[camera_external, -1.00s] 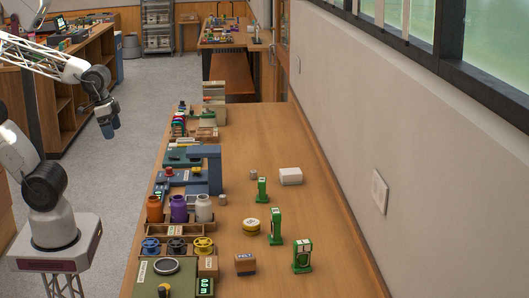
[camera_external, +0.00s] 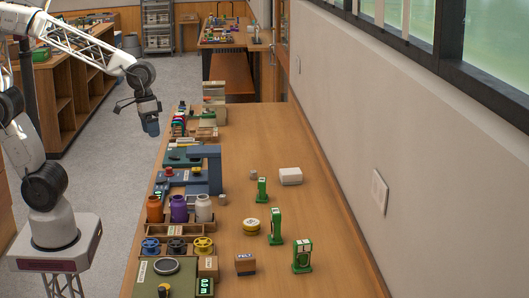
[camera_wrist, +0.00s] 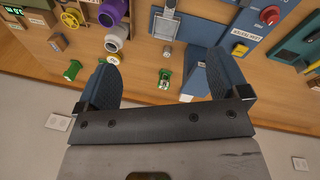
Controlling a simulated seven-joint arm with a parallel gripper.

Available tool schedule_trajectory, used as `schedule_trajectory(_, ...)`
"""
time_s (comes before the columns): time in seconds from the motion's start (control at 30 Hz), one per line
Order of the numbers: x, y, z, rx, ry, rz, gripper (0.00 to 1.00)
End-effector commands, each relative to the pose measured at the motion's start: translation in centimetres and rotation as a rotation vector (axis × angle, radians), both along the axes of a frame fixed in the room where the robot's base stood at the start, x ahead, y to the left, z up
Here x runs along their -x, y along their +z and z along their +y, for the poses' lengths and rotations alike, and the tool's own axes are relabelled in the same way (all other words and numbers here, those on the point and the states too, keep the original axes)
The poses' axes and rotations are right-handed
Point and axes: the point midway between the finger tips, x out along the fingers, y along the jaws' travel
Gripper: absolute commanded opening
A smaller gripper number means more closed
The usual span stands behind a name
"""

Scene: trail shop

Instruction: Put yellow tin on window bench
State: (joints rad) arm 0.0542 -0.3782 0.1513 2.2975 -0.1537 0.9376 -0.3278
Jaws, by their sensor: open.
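A round yellow tin (camera_external: 251,225) with a pale band sits on the long wooden bench (camera_external: 315,215) beside the wall under the window, among green stands. In the wrist view a small pale-topped round thing (camera_wrist: 113,59) may be the tin, partly behind my left finger. My gripper (camera_external: 151,128) hangs over the floor by the bench's left edge, well away from the tin. In the wrist view my gripper (camera_wrist: 163,65) has its two blue fingers wide apart with nothing held between them.
Green stands (camera_external: 276,226), a brown box (camera_external: 245,263) and a white box (camera_external: 290,176) stand around the tin. Orange, purple and white jars (camera_external: 178,208) and a blue stand (camera_external: 212,168) line the left side. The bench's right and far parts are mostly clear.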

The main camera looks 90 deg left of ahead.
Motion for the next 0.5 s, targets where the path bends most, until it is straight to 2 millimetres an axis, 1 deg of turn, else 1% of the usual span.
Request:
schedule_trajectory(0.03,-1.2,-0.2,-0.4,0.011,0.022,0.013,0.94)
schedule_trajectory(0.1,-2.8,-0.5,-0.9,0.028,0.061,0.029,0.94)
schedule_trajectory(0.37,-8.7,-1.9,-3.0,0.085,0.206,0.094,0.94)
schedule_trajectory(0.5,-11.8,-3.1,-4.3,0.112,0.283,0.132,0.94)
